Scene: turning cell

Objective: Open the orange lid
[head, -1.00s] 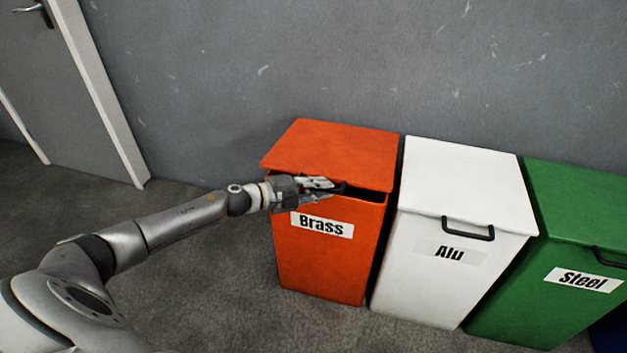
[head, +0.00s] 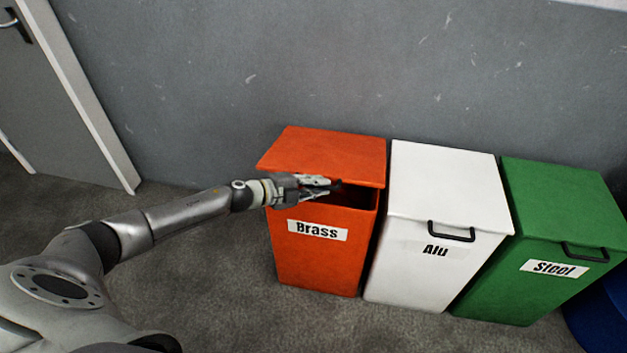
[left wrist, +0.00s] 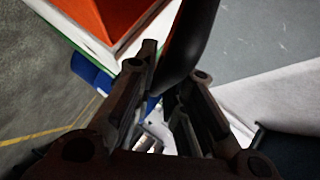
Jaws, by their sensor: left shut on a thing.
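The orange lid (head: 325,152) tops the orange bin (head: 318,262) labelled "Brass" in the head view. The lid is tilted up a little at its front edge, with a dark gap between it and the bin's rim. My left gripper (head: 328,185) is at the lid's front edge, shut on the lid's dark handle. My fingers mostly hide the handle in the head view. In the left wrist view, the black handle (left wrist: 190,42) runs between the fingers of the left gripper (left wrist: 165,88). My right gripper is not in view.
A white bin (head: 430,255) labelled "Alu" stands close at the right of the orange bin. Beyond it are a green bin (head: 510,290) labelled "Steel" and a blue bin (head: 603,312). A grey wall (head: 300,60) is behind. The floor left of the orange bin is clear.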

